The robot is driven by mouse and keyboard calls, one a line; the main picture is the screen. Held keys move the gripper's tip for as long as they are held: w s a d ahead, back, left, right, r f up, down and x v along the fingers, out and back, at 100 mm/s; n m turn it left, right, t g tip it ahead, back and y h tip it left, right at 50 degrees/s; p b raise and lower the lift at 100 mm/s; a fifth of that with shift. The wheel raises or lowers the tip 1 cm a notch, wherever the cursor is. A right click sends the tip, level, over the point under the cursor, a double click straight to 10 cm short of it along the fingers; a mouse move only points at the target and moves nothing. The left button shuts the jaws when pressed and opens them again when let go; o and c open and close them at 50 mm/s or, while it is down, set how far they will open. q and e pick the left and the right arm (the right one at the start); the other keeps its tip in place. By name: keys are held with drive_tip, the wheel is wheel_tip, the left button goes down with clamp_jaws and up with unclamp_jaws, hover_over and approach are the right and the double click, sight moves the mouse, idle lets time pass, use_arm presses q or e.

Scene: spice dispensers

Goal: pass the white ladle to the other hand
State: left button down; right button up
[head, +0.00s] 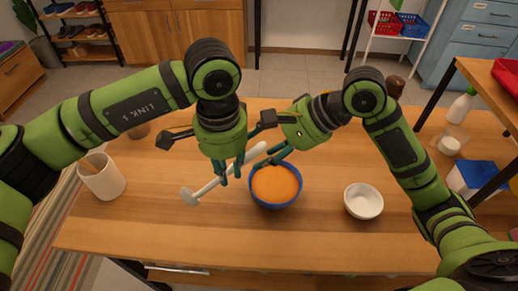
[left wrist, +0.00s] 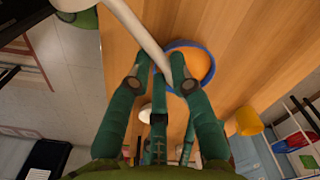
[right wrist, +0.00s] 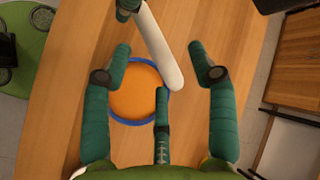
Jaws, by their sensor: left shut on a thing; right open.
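The white ladle (head: 206,188) is held in the air at a slant, its round head at the lower left. My left gripper (head: 230,172) is shut on the ladle's shaft. In the left wrist view the shaft (left wrist: 138,28) runs between the fingertips (left wrist: 159,68). My right gripper (head: 276,153) is open by the handle's upper right end. In the right wrist view the rounded handle end (right wrist: 168,70) lies between the spread fingers (right wrist: 163,60), with a visible gap on both sides.
A blue bowl of orange content (head: 276,186) stands just below the grippers. A white bowl (head: 363,201) stands to its right. A white cup (head: 101,178) is at the table's left. The wooden table's front middle (head: 200,235) is clear.

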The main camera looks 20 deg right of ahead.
drive_tip(key=shift+x, duration=1.05)
clamp_jaws()
use_arm(q)
drive_tip(key=c, duration=1)
unclamp_jaws()
drive_tip(key=shift+c, duration=0.2)
